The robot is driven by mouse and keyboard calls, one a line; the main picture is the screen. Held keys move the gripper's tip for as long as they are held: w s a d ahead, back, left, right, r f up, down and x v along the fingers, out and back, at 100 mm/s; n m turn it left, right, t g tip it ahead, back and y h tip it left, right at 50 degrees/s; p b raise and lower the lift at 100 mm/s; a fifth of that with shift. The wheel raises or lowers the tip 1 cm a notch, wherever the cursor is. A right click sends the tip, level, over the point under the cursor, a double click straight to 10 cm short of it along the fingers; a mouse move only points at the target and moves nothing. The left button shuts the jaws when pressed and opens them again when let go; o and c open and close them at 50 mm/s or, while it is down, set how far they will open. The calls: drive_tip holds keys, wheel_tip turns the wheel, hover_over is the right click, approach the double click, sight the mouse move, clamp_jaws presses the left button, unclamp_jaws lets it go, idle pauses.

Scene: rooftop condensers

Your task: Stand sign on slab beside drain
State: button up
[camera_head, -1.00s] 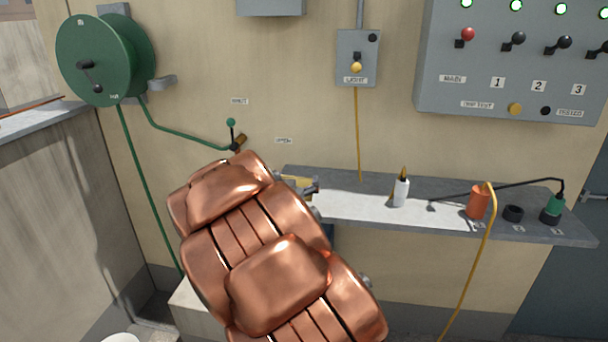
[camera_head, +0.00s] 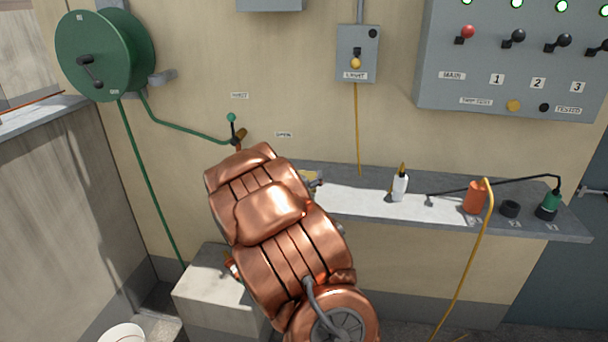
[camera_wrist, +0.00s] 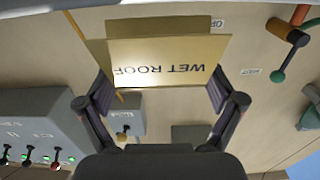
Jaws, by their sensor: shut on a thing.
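A yellow folded sign (camera_wrist: 165,48) reading WET ROOF appears upside down in the wrist view. My gripper (camera_wrist: 160,92) is shut on it, with a finger at each side edge. In the head view only a small yellow bit of the sign (camera_head: 308,176) shows past my copper-coloured arm, over the left end of the wall shelf. A pale concrete block (camera_head: 205,285) stands on the floor at lower left, partly behind my arm. A low pale slab edge (camera_head: 163,325) shows left of it. I cannot make out a drain.
A hose reel (camera_head: 95,55) and green lever tap (camera_head: 233,130) are left. A white bucket (camera_head: 122,334) is at bottom left.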

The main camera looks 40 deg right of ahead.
sight(304, 175)
drive_tip(key=shift+w+d+f, duration=0.45)
drive_tip(key=shift+d+f, duration=0.05)
drive_tip(key=shift+d, duration=0.15)
drive_tip(key=shift+w+d+f, duration=0.45)
drive_tip(key=shift+d+f, duration=0.05)
drive_tip(key=shift+d, duration=0.15)
drive_tip(key=shift+f, duration=0.25)
drive_tip(key=o, duration=0.7)
drive_tip(key=shift+r+p, duration=0.15)
drive_tip(key=shift+p, duration=0.45)
